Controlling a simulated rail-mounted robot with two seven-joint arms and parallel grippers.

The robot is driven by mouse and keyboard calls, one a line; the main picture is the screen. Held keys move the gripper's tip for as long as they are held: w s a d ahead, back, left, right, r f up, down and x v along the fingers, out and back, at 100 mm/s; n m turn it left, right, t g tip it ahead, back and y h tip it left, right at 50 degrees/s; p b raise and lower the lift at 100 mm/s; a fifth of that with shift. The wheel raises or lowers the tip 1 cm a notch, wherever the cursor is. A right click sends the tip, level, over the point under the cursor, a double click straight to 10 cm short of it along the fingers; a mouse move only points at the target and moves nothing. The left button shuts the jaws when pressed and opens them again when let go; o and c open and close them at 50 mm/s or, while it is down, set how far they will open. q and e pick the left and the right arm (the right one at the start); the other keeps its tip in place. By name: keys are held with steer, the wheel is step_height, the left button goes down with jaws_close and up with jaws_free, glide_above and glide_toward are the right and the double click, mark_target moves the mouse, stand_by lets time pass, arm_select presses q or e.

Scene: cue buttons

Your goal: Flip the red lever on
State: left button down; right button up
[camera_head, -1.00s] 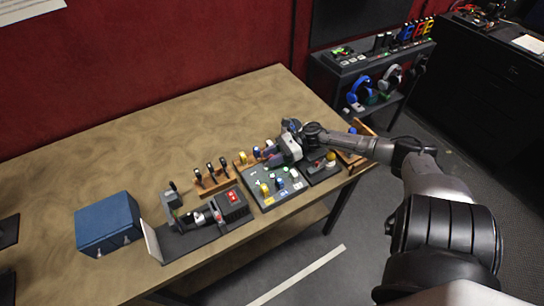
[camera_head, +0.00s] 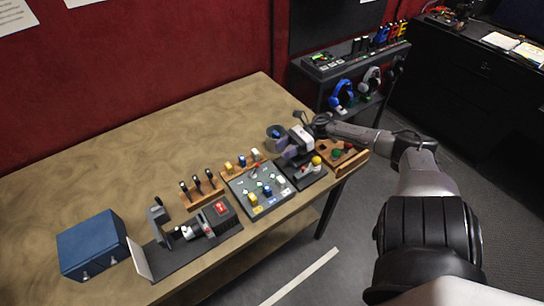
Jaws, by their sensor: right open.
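My right gripper (camera_head: 289,154) is open and reaches in from the right, low over the dark base with a yellow knob (camera_head: 316,161) at the table's right end. I cannot tell whether it touches anything. Left of it lies a grey switch panel (camera_head: 240,187) with yellow, white, blue and green controls. I cannot clearly make out a red lever; small parts near my gripper are blurred or hidden behind it. My left gripper is not in view.
Left of the panel stand a wooden rack of black-handled tools (camera_head: 203,190), a dark device with a red label (camera_head: 221,208) and a blue box (camera_head: 92,245). A wooden tray (camera_head: 354,160) sits at the right edge. The back of the table (camera_head: 150,140) is clear.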

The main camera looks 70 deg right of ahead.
steer(key=v, duration=0.2)
steer(key=shift+s+d, duration=0.2)
steer(key=shift+d, duration=0.05)
steer(key=shift+s+d+r, duration=0.1)
steer(key=shift+s+d, duration=0.05)
steer(key=shift+d, duration=0.05)
stand_by(0.4)
